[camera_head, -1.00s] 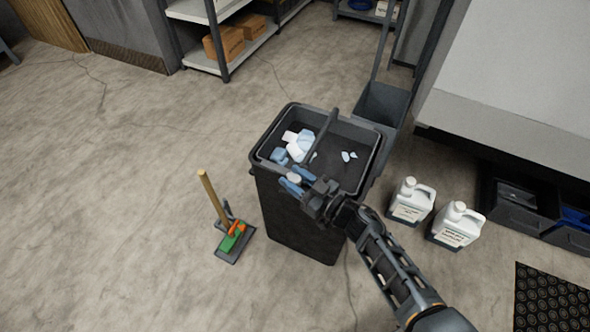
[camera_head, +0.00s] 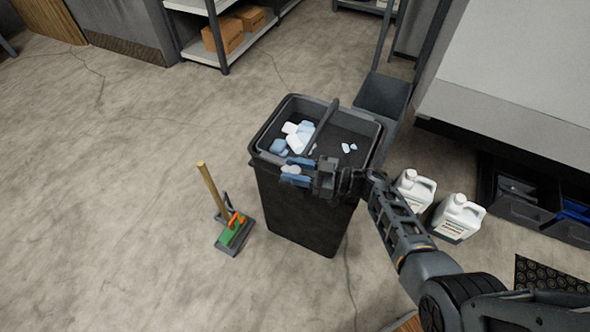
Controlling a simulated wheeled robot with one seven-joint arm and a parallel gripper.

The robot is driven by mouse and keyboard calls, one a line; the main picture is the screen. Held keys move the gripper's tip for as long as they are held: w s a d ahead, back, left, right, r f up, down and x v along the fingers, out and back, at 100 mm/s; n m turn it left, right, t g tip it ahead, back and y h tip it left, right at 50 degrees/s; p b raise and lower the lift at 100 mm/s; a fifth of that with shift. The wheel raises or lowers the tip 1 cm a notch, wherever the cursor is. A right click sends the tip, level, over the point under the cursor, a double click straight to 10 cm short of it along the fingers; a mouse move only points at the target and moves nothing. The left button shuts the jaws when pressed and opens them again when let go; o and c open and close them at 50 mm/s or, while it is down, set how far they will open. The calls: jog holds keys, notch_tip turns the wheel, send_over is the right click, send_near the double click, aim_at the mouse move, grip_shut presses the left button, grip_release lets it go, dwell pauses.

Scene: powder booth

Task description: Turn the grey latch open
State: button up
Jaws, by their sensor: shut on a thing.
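I cannot make out a grey latch for certain in this view. My gripper (camera_head: 296,170) is at the front left rim of a black bin (camera_head: 300,215). Its blue fingers are shut on a small whitish piece (camera_head: 290,169), which the fingers partly hide. The bin stands upright and open-topped, with white and light-blue scraps (camera_head: 296,138) inside.
A broom-like tool with a wooden handle (camera_head: 212,190) stands left of the bin. Two white jugs (camera_head: 457,218) stand to the right. A dustpan-like grey scoop (camera_head: 383,97) is behind the bin. Shelving with cardboard boxes (camera_head: 223,33) is at the back.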

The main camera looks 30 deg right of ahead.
aim_at(294, 169)
jog(key=o, duration=0.9)
jog(key=shift+o, duration=0.2)
notch_tip(294, 169, up, 5)
jog(key=shift+f+p, duration=0.1)
jog(key=shift+p, duration=0.8)
jog(key=s+d+r, duration=0.6)
jog(key=d, duration=0.4)
jog(key=shift+p, duration=0.4)
jog(key=shift+r, duration=0.1)
